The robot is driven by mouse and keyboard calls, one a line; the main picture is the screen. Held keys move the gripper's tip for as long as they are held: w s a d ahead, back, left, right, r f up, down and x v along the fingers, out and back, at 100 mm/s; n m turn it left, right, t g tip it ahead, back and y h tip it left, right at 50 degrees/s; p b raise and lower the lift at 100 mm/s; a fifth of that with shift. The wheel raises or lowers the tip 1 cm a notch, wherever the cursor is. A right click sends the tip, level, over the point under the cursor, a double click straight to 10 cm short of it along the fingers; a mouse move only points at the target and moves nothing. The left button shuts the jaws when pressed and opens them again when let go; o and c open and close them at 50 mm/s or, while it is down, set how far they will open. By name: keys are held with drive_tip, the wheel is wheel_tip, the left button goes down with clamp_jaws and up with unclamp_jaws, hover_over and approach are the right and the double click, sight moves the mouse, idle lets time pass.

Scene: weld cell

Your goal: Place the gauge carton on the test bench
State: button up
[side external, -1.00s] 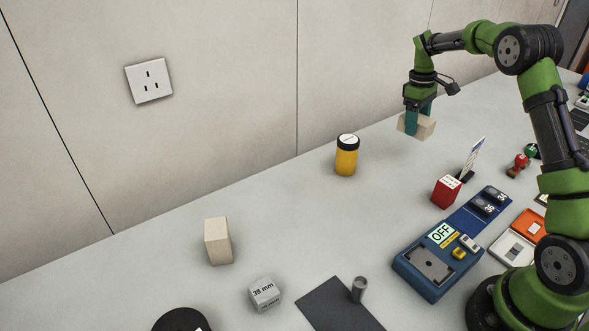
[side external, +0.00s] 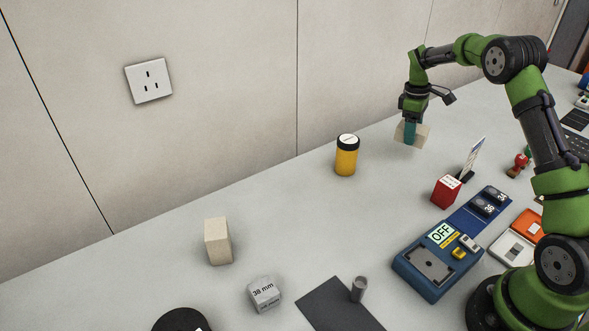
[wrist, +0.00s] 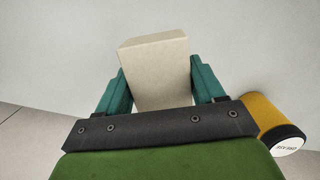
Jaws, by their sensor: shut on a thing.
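My gripper (side external: 411,138) is shut on a plain beige carton (side external: 423,131) at the far right of the table, near the wall. In the wrist view, the teal fingers press on two opposite sides of the carton (wrist: 156,72), and no label shows on it. I cannot tell whether its underside touches the table. A second, similar beige block (side external: 218,241) stands upright at the left of the table. A blue device with an OFF display (side external: 438,258), perhaps the test bench, lies at the lower right.
A yellow jar (side external: 346,156) with a dark lid stands left of my gripper. The table's middle is clear.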

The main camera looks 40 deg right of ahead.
sight(406, 156)
drive_tip(key=shift+f, duration=2.35)
drive_tip(key=shift+f, duration=0.4)
drive_tip(key=o, duration=1.3)
drive_tip(key=shift+c, duration=0.2)
